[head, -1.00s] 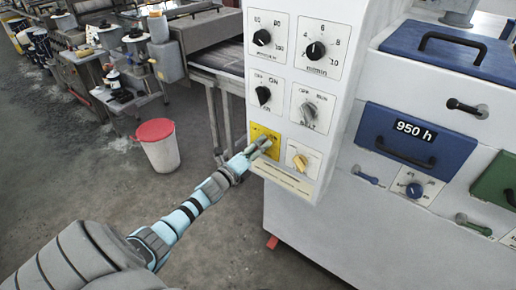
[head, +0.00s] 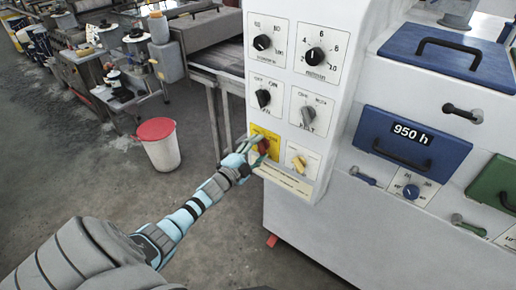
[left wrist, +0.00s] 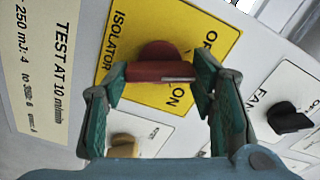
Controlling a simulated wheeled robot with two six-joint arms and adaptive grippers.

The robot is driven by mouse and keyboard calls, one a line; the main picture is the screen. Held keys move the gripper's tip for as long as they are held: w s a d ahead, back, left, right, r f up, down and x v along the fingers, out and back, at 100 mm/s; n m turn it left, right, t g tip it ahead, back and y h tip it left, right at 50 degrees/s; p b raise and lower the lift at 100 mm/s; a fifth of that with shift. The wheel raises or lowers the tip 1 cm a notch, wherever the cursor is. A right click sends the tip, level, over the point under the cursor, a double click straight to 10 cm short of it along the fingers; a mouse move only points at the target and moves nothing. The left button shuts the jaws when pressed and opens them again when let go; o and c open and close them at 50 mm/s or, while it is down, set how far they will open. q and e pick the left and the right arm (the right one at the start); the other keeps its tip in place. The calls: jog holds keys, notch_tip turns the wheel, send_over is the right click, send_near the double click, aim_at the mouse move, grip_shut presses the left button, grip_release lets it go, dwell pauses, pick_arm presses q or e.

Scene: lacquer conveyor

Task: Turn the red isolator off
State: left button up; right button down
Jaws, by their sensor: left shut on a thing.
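The red isolator knob (head: 263,146) sits on a yellow plate (head: 272,139) low on the white control panel. In the left wrist view the knob (left wrist: 160,72) has its bar lying level across the picture, on the plate (left wrist: 190,25) marked ISOLATOR, with ON at the lower right and OFF, partly hidden, at the upper right. My left gripper (head: 254,149) reaches the knob from the left. In the left wrist view its fingers (left wrist: 163,76) stand at the two ends of the bar, shut on it. My right gripper is in neither view.
A yellowish knob (head: 299,161) is close to the right of the isolator. A white bin with a red lid (head: 157,142) stands on the floor to the left.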

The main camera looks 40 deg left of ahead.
pick_arm(q)
jog(key=n+p, duration=0.1)
jog(key=n, duration=0.5)
dwell(1.3)
jog(key=o, duration=1.1)
jog(key=shift+o, duration=0.2)
jog(key=s, duration=1.2)
jog(key=shift+d, duration=0.1)
jog(key=shift+n, duration=0.3)
